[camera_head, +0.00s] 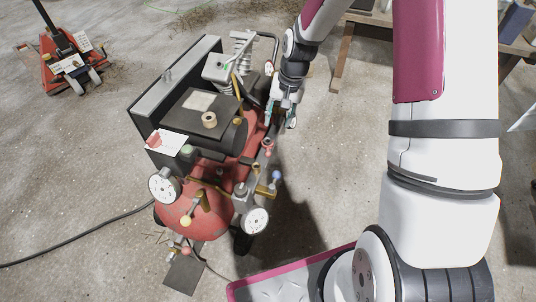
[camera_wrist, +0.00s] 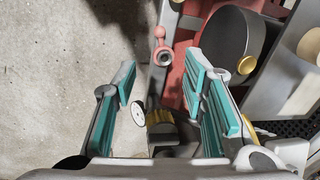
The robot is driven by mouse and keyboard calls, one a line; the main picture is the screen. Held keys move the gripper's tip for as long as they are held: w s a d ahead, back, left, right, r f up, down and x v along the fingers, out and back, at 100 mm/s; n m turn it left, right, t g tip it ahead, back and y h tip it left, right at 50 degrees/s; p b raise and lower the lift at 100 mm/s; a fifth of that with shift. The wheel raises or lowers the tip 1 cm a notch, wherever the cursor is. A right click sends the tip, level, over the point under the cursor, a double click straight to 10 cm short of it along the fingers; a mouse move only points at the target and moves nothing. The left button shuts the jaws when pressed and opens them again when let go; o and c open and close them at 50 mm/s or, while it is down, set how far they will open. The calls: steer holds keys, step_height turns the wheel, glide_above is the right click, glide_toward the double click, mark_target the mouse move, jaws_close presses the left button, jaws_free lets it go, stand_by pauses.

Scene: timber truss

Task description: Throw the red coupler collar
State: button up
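A small red fitting with a ball end and a round, ring-like collar (camera_wrist: 163,56) shows in the wrist view, just beyond the gap between my fingertips. It appears to be the red part (camera_head: 268,145) on the right side of the compressor in the head view, though it is small there. My gripper (camera_wrist: 162,84) is open, with teal-padded fingers apart and nothing between the tips. In the head view my gripper (camera_head: 283,112) hangs beside the compressor's right side, pointing down. I cannot tell whether a finger touches the compressor.
The red compressor (camera_head: 205,212) carries gauges (camera_head: 257,220), a blue-knobbed valve (camera_head: 276,176), a yellow-knobbed valve (camera_head: 186,221) and a tape roll (camera_head: 209,120). A black hose (camera_head: 75,246) runs left across the floor. A wooden bench (camera_head: 400,22) stands behind. Floor right of the compressor is clear.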

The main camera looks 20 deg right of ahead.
mark_target(269, 152)
steer(key=f+b, duration=0.1)
steer(key=f, duration=0.4)
steer(key=w+a+f+b, duration=0.1)
steer(key=f+b, duration=0.1)
steer(key=f, duration=0.4)
steer(key=a+f+b, duration=0.1)
steer(key=f, duration=0.4)
steer(key=shift+w+a+f+b, duration=0.2)
steer(key=shift+a+f+b, duration=0.05)
steer(key=shift+f+b, duration=0.15)
jaws_close()
